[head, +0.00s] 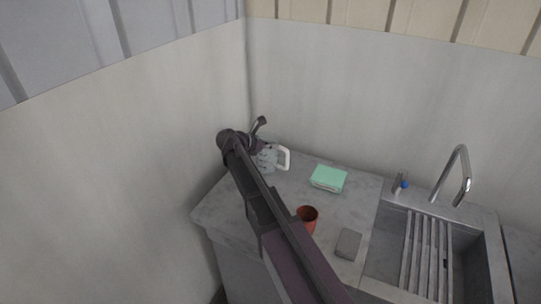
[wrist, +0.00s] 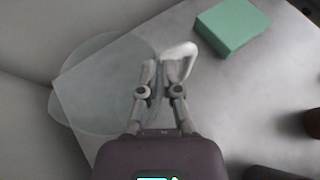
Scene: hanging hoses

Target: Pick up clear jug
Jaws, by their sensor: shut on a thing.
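The clear jug (wrist: 95,90) is see-through with a white handle (wrist: 178,60). In the wrist view it lies left of and beneath my gripper (wrist: 163,72), whose two fingers are closed in on the jug beside the handle. The exact contact is hard to make out. In the head view the jug (head: 267,160) is at the back corner of the counter, partly hidden by my arm, with its handle to the right. I cannot tell whether its base touches the counter.
A green box (head: 328,178) lies right of the jug on the grey counter (head: 345,210). A red cup (head: 307,216) and a grey block (head: 348,243) are nearer the front. A sink (head: 425,250) with a tap (head: 463,175) is at the right. Walls stand close behind and left.

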